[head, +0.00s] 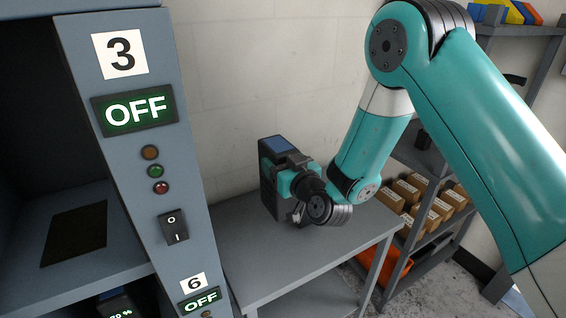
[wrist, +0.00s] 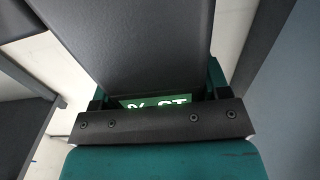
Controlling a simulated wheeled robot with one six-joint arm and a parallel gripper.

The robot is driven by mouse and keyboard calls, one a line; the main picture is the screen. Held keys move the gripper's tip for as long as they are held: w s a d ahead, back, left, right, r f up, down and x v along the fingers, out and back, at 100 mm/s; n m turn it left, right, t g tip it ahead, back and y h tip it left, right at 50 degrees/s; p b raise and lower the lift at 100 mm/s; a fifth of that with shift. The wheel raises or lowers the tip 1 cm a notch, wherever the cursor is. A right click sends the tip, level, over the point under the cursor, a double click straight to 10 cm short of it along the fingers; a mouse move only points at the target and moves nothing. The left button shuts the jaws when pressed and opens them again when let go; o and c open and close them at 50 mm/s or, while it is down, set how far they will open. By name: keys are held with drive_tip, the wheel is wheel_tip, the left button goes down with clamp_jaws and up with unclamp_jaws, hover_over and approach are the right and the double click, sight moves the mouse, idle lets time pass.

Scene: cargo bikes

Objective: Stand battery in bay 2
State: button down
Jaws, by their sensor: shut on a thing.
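The battery (head: 268,193) is a dark upright block with a blue patch on top, over the grey side table right of the cabinet. I cannot tell whether its base touches the table. My gripper (head: 290,178) is shut on it from the right. In the wrist view the battery (wrist: 125,40) fills the space between the jaws (wrist: 155,95), and part of a green display shows at its near edge. The cabinet (head: 140,190) shows a bay labelled 3 with an OFF display and a label 6 below. No label 2 is in view.
The bay beside label 3 has an empty shelf with a dark pad (head: 75,233). A battery with a lit display (head: 117,303) sits in the bay below. The side table (head: 300,245) is otherwise bare. A rack with cardboard boxes (head: 425,205) stands at right.

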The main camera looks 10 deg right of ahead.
sight(289, 202)
drive_tip(key=shift+f+b, duration=2.7)
drive_tip(key=shift+f, duration=2)
drive_tip(key=shift+f, duration=0.2)
drive_tip(key=shift+c, duration=1.9)
unclamp_jaws()
drive_tip(key=shift+f, duration=0.1)
